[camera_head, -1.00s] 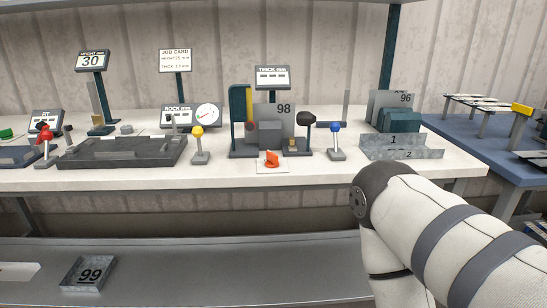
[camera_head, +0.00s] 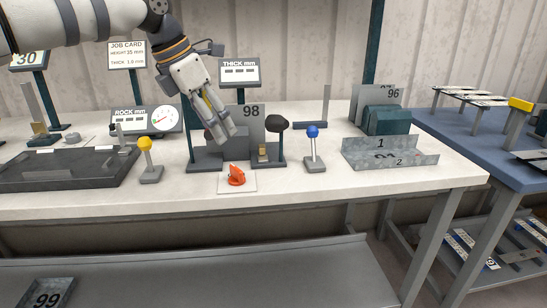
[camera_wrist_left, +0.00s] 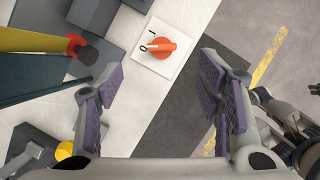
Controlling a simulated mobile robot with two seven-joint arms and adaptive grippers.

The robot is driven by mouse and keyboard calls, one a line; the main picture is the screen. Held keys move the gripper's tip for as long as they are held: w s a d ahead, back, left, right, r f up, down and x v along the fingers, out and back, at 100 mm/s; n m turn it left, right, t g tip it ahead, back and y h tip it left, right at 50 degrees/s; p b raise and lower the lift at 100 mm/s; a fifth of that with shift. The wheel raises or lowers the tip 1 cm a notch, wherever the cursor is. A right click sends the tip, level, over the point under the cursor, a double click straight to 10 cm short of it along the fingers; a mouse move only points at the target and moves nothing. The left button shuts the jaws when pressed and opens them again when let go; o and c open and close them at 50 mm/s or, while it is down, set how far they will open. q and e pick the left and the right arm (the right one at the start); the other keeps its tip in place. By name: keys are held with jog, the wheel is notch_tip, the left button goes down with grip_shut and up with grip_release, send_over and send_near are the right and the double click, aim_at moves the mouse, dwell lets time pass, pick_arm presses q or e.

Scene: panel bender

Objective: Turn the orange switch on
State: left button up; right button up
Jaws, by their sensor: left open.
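The orange switch (camera_head: 236,175) is a rotary knob on a white square plate at the front of the white bench. It also shows in the left wrist view (camera_wrist_left: 158,47), where its plate bears the marks "I" and "O" and the knob's narrow end lies near the "O". My left gripper (camera_head: 227,132) hangs above and behind the switch in the head view, pointing down. In the left wrist view the left gripper's two purple-padded fingers (camera_wrist_left: 166,98) are wide apart with nothing between them.
A bent metal piece (camera_head: 389,155) lies further right. The bench front before the switch is clear.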

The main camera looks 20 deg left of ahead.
aim_at(235, 168)
pick_arm(q)
jog(key=x, duration=0.7)
jog(key=s+x, duration=0.1)
jog(key=x, duration=0.3)
jog(key=shift+w+a+f+b, duration=0.1)
jog(key=shift+f+b, duration=0.2)
jog(key=shift+b, duration=0.05)
jog(key=c, duration=1.2)
